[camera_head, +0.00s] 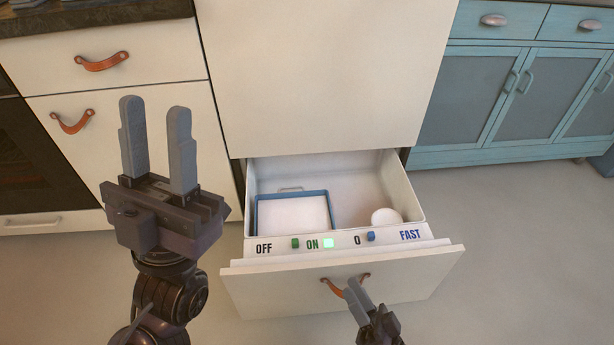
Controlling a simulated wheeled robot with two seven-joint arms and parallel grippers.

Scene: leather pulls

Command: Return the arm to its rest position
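My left gripper (156,140) is raised at the left, in front of the white cabinet fronts. Its two grey fingers point up with a clear gap between them, and nothing is held. My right gripper (356,294) is low at the front of the open drawer (435,268). The fingers look close together, seen nearly edge-on. I cannot tell whether they touch or grip the pull.
The drawer holds a blue-rimmed tray (329,208) and a white round thing (386,217). Its top edge bears switches labelled OFF, ON, 0 and FAST. Two leather pulls (102,62) (73,124) are on the left cabinet. Blue cabinets (550,100) stand at right. Floor at right is clear.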

